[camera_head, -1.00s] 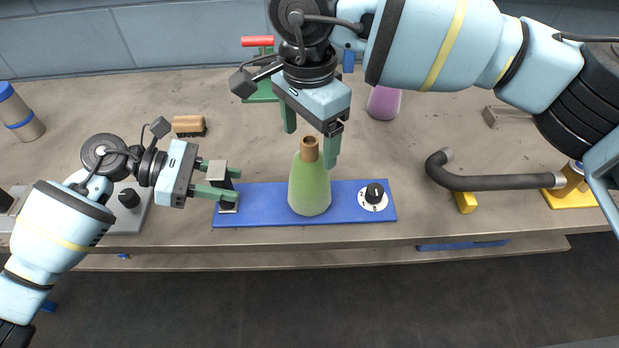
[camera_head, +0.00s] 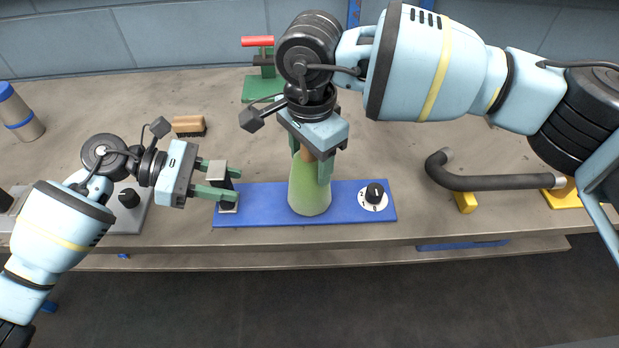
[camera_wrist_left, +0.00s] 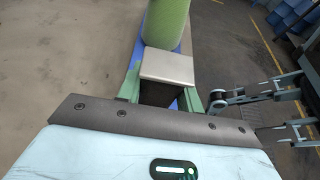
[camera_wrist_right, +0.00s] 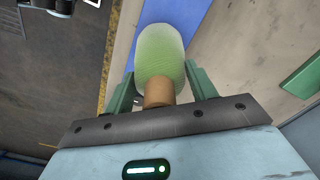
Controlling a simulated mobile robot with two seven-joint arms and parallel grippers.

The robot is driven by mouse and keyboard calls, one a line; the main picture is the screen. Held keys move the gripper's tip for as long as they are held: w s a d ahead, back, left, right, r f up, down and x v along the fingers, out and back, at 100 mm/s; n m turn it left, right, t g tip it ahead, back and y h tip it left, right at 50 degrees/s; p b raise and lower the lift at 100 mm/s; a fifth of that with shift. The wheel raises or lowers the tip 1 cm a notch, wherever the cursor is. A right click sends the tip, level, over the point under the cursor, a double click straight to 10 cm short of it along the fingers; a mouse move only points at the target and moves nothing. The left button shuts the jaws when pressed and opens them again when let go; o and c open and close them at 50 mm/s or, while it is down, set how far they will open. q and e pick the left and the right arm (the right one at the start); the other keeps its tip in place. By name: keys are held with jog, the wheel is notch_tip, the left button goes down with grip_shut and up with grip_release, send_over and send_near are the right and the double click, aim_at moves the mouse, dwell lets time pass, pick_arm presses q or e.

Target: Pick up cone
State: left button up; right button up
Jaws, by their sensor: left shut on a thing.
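The green cone (camera_head: 309,190) stands upright on the blue plate (camera_head: 262,208). Its brown tip (camera_wrist_right: 159,92) shows in the right wrist view, with the cone's green body (camera_wrist_right: 160,55) beyond it. My right gripper (camera_head: 310,168) is above the cone, its green fingers open on either side of the upper part. My left gripper (camera_head: 218,183) is shut on the grey-topped black block (camera_head: 229,195) at the plate's left end. That block also shows between the fingers in the left wrist view (camera_wrist_left: 166,68).
A dial knob (camera_head: 374,195) sits on the plate's right end. A bent black pipe (camera_head: 480,182) lies to the right. A wooden brush (camera_head: 189,125) and a green stand with a red handle (camera_head: 259,42) are behind. The table's front edge is close to the plate.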

jog(key=c, duration=1)
jog(key=shift+r, duration=0.1)
notch_tip(320, 180, up, 10)
jog(key=shift+f, duration=0.1)
pick_arm(q)
jog(key=o, duration=1.1)
jog(key=v, duration=1.2)
jog(key=shift+r, duration=0.1)
